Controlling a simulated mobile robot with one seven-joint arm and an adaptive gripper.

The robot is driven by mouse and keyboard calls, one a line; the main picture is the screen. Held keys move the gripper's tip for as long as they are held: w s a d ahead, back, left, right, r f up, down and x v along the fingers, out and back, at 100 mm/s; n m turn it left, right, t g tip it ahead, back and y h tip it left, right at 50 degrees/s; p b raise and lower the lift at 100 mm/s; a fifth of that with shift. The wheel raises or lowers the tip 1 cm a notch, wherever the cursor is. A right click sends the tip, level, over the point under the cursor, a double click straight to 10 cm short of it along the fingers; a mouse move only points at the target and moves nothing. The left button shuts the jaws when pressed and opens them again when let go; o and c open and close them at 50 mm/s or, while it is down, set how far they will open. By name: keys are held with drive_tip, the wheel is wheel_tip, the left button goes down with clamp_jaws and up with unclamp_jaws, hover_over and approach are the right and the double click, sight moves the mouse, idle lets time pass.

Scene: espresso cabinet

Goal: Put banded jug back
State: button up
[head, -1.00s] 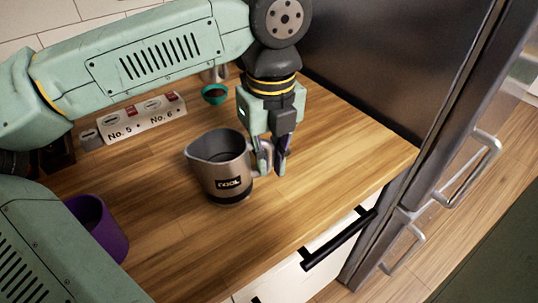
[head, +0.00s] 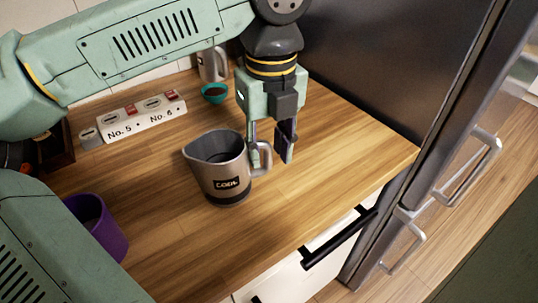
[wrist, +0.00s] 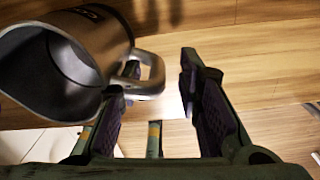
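A grey metal jug (head: 221,170) with a dark band round its base and a dark label stands upright on the wooden counter (head: 300,205). Its handle (head: 264,158) points right. My gripper (head: 271,158) is open at the handle, with one finger on each side of it in the head view. In the wrist view the jug (wrist: 75,50) lies at upper left, and its handle (wrist: 152,75) reaches into the space ahead of my spread fingers (wrist: 158,100). The handle looks close to the left finger; I cannot tell if they touch.
A second grey jug (head: 212,66) stands at the back, partly hidden by my arm, near a teal bowl (head: 214,93). A purple cup (head: 96,228) is front left. Counter right of my gripper is clear.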

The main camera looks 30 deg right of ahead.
wheel_tip(320, 180, up, 10)
drive_tip(key=shift+f+b, duration=0.1)
drive_tip(key=shift+b, duration=0.2)
drive_tip(key=shift+s+f, duration=0.1)
idle(0.4)
